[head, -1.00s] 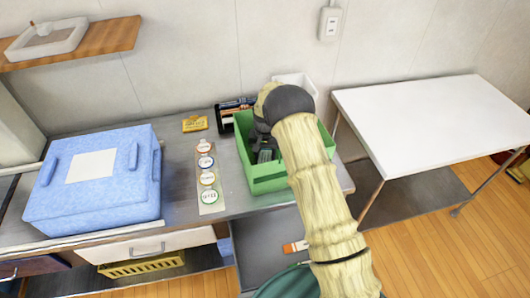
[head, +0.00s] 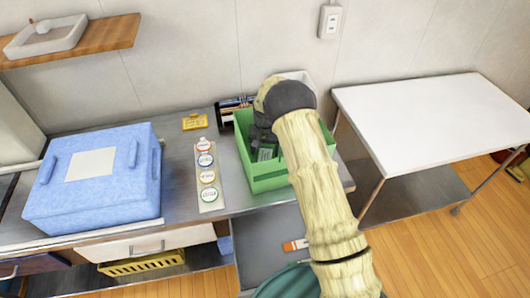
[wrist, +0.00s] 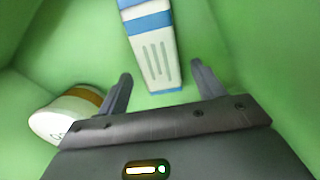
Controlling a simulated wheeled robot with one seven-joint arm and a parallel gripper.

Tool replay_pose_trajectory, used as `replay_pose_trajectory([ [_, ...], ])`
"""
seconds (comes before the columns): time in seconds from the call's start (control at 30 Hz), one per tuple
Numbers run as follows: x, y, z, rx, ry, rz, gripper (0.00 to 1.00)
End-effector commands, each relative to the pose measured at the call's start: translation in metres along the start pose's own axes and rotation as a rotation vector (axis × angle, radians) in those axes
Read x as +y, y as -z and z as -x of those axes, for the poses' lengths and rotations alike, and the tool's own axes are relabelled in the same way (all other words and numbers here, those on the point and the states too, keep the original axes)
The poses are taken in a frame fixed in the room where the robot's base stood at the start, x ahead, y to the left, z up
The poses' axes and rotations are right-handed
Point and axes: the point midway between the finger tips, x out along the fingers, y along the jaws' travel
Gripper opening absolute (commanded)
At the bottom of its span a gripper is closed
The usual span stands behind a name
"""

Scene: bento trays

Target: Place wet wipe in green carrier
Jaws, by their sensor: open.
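The green carrier (head: 270,180) stands on the grey counter, and its green walls surround the wrist view (wrist: 60,50). A white packet with blue bands (wrist: 155,60), which looks like the wet wipe, lies inside the carrier. My gripper (wrist: 162,85) is inside the carrier with its two fingers apart, on either side of the packet's near end. The head view shows my gripper (head: 264,140) over the carrier's left part, with a pale striped piece just below it. My arm hides the carrier's right part.
A white round container with a brown band (wrist: 68,112) lies left of my gripper inside the carrier. A blue box (head: 95,190), a strip of round-topped items (head: 207,180) and a yellow packet (head: 194,122) are on the counter. A white table (head: 420,120) stands bare at right.

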Motion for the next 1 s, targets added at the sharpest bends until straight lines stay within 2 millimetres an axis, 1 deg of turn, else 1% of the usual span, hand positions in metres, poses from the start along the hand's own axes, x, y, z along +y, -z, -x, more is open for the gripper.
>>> replay_pose_trajectory([
  [0.17,0.000,0.001,0.030,0.004,0.001,0.000,0.68],
  [0.4,0.000,0.001,0.078,0.004,0.001,0.000,0.68],
  [0.5,0.000,0.000,0.094,0.002,0.000,0.000,0.68],
  [0.6,0.000,0.000,0.103,0.001,0.000,0.000,0.68],
  [0.7,0.000,0.000,0.107,-0.001,-0.001,0.000,0.68],
  [1.0,0.000,0.000,0.108,-0.001,-0.001,0.000,0.68],
])
